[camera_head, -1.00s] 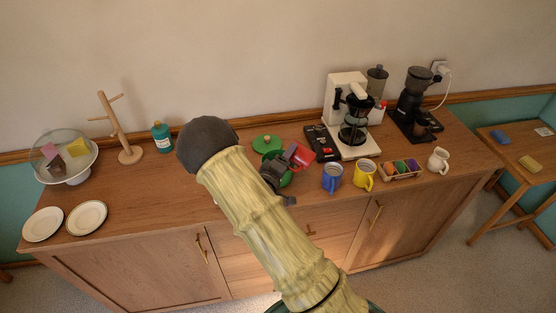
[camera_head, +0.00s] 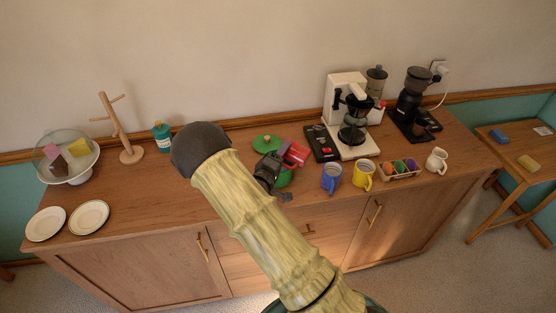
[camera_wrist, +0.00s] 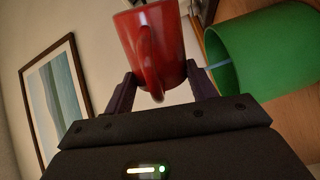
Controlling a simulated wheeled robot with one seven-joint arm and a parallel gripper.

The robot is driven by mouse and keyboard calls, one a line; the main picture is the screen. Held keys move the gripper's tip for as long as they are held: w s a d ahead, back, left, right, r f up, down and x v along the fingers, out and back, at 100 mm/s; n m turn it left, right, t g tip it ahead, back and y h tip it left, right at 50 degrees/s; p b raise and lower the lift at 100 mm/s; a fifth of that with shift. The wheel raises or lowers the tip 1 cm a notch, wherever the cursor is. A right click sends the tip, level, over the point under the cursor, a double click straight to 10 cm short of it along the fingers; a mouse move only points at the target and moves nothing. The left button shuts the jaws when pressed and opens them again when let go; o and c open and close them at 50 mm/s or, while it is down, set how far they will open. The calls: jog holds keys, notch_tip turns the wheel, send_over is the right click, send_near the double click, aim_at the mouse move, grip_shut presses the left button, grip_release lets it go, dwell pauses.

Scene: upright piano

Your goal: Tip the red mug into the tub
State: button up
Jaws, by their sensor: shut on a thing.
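The red mug (camera_head: 298,153) is held in my gripper (camera_head: 283,163), above the counter at the green tub. In the wrist view the red mug (camera_wrist: 155,45) sits between the two fingers of my gripper (camera_wrist: 162,85), its handle towards the camera. The mug looks tipped well over to one side; its inside is hidden. The green tub (camera_head: 285,180) stands on the counter, partly hidden behind my gripper. In the wrist view the green tub (camera_wrist: 270,55) is right of the mug, apart from it in the picture, with its mouth facing left.
A green lid (camera_head: 266,143) lies behind the tub. A blue mug (camera_head: 331,179), a yellow mug (camera_head: 362,175) and a coffee maker (camera_head: 345,105) stand to the right. A bottle (camera_head: 162,138) and a wooden mug tree (camera_head: 118,130) stand left. The counter's left middle looks clear.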

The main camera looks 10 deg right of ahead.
jog(key=shift+w+a+r+n+p, duration=0.15)
jog(key=shift+a+n+p, duration=0.05)
jog(key=shift+n+p, duration=0.4)
jog(key=shift+w+a+r+n+p, duration=0.1)
jog(key=shift+w+a+n+p, duration=0.05)
jog(key=shift+n+p, duration=0.4)
jog(key=shift+s+d+f+m+b, duration=0.2)
jog(key=shift+f+m+b, duration=0.45)
jog(key=shift+b, duration=0.6)
jog(key=shift+r+m, duration=0.3)
jog(key=shift+r, duration=0.15)
jog(key=shift+d, duration=0.1)
